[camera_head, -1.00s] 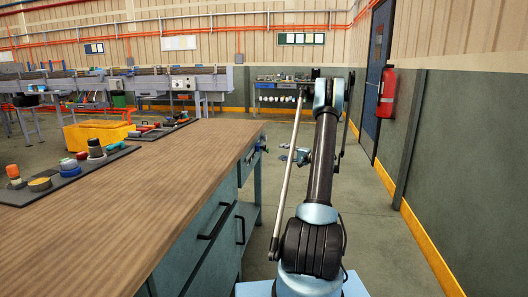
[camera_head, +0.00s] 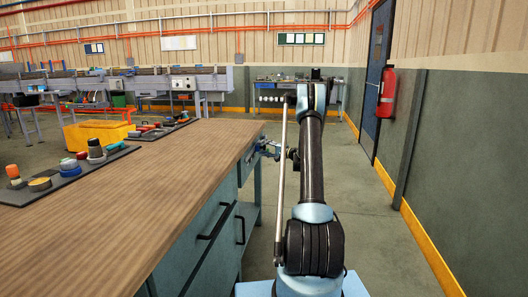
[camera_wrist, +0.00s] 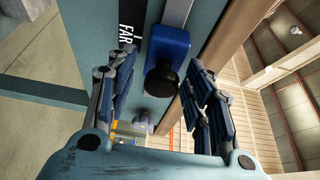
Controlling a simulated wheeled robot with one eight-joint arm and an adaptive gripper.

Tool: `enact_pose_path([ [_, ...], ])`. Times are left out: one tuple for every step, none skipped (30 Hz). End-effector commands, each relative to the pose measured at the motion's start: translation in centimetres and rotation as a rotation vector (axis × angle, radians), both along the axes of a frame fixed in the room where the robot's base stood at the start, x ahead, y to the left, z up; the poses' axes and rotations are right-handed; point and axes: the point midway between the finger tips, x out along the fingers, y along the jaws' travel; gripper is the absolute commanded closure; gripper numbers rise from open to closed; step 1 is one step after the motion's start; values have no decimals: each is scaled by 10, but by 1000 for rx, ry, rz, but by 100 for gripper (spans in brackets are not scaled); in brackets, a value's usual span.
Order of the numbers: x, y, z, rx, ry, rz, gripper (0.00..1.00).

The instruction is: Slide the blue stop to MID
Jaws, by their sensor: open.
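The blue stop (camera_wrist: 168,46) is a blue block with a round black knob (camera_wrist: 161,80), seen in the wrist view on a pale rail (camera_wrist: 177,12) along a teal panel. A black strip (camera_wrist: 130,20) reading FAR lies just left of it. No MID mark is readable. My gripper (camera_wrist: 160,62) is open, one finger each side of the stop and knob, with gaps visible on both sides. In the head view my gripper (camera_head: 268,147) is at the far right corner of the bench, too small there to show the stop clearly.
The wooden-topped workbench (camera_head: 150,185) fills the left, with drawer handles on its side. A dark tray (camera_head: 75,172) of knobs and a yellow bin (camera_head: 97,135) stand on or beyond it. Floor is free right of the bench.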

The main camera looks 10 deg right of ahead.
Motion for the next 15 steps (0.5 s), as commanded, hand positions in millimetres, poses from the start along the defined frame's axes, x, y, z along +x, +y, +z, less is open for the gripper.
enact_pose_path([
  [0,0,0,0,0,0,53],
  [0,0,0,0,0,0,53],
  [1,0,0,0,0,0,53],
  [1,0,0,0,0,0,53],
  [0,0,0,0,0,0,53],
  [0,0,0,0,0,0,53],
  [0,0,0,0,0,0,53],
  [0,0,0,0,0,0,59],
  [0,0,0,0,0,0,68],
  [0,0,0,0,0,0,75],
  [0,0,0,0,0,0,82],
  [0,0,0,0,0,0,91],
  [0,0,0,0,0,0,98],
  [0,0,0,0,0,0,100],
  [0,0,0,-1,1,0,100],
])
